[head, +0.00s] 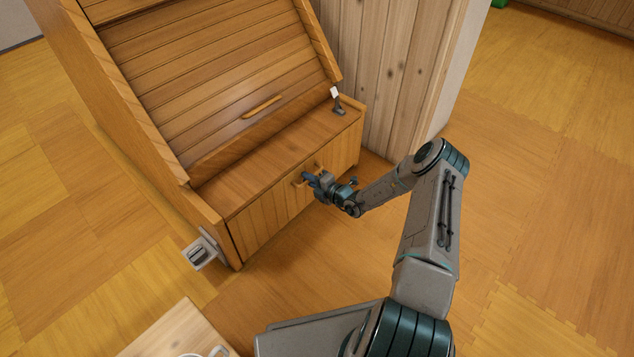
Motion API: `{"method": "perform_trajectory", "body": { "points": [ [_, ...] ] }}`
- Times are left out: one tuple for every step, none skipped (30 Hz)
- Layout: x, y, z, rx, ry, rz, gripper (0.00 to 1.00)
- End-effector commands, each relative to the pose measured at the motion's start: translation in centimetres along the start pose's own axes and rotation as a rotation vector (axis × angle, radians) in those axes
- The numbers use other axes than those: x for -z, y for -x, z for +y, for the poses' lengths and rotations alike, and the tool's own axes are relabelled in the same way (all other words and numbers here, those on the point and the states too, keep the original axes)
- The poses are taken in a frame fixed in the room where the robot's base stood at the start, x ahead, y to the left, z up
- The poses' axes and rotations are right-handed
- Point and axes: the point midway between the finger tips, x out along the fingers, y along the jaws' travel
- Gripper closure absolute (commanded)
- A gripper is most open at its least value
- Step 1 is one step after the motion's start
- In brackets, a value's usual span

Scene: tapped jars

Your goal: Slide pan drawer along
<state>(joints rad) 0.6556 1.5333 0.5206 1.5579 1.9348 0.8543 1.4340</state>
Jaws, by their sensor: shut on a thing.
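A wooden cabinet (262,205) with a slanted slatted upper front stands at the upper left. Its low slatted front carries two small wooden handles, a left one (297,184) and a right one (319,166). No separate pan drawer can be made out, and the front looks closed. My gripper (308,178) is at this front, between the handles in the picture, and is shut on what looks like the left handle. The fingers cover part of it, so the exact contact is hidden.
A longer handle (262,107) sits on the slanted front. A small dark and white item (338,103) stands on the ledge's right end. A grey box (199,252) is by the cabinet's left corner. A pale table (176,334) is at the bottom. Floor right of my arm is clear.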

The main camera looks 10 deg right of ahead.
Motion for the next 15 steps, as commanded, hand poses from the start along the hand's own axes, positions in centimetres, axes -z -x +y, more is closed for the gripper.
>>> {"method": "perform_trajectory", "body": {
  "points": [
    [0.12, -0.23, 0.06, -0.001, 0.001, 0.001, 1.0],
    [0.09, -0.28, 0.07, -0.001, 0.001, 0.0, 1.0],
    [0.09, -0.35, 0.08, 0.0, 0.001, 0.0, 1.0],
    [0.17, -0.45, 0.11, 0.0, 0.001, 0.001, 1.0],
    [0.2, -0.51, 0.12, 0.0, 0.001, 0.001, 1.0],
    [0.21, -0.57, 0.15, -0.001, 0.001, 0.001, 1.0],
    [0.21, -0.6, 0.16, -0.001, 0.001, 0.001, 1.0],
    [0.2, -0.62, 0.18, -0.001, 0.001, 0.0, 1.0],
    [0.22, -0.67, 0.2, -0.001, 0.001, 0.001, 1.0],
    [0.24, -0.7, 0.22, -0.002, 0.002, 0.002, 1.0],
    [0.25, -0.72, 0.24, -0.002, 0.002, 0.002, 1.0],
    [0.27, -0.76, 0.26, -0.003, 0.002, 0.002, 1.0],
    [0.27, -0.78, 0.28, -0.003, 0.002, 0.002, 1.0],
    [0.29, -0.8, 0.3, -0.003, 0.002, 0.002, 1.0],
    [0.3, -0.82, 0.32, -0.004, 0.003, 0.003, 1.0]
  ]
}}
